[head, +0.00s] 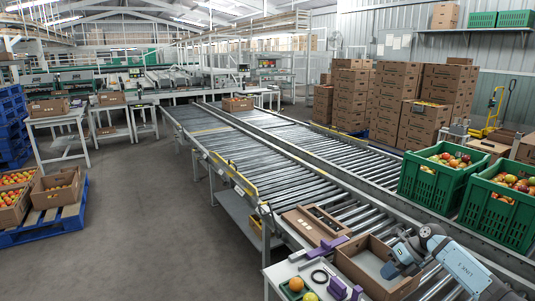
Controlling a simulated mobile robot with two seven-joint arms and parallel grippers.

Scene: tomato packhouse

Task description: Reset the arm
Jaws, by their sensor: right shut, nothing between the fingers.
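My right arm (462,268) comes in from the lower right, pale blue and grey, bent at a round joint. Its right gripper (390,270) is at the right side of an open cardboard box (352,268), close to the box wall. The gripper is small here, shut, with nothing seen held in it. I cannot tell whether it touches the box. My left arm and gripper are out of the picture.
A small table (283,270) with purple tools (337,288), a black ring and fruit stands left of the box. Green crates of tomatoes (498,220) stand at the right. The roller conveyor (260,155) runs behind.

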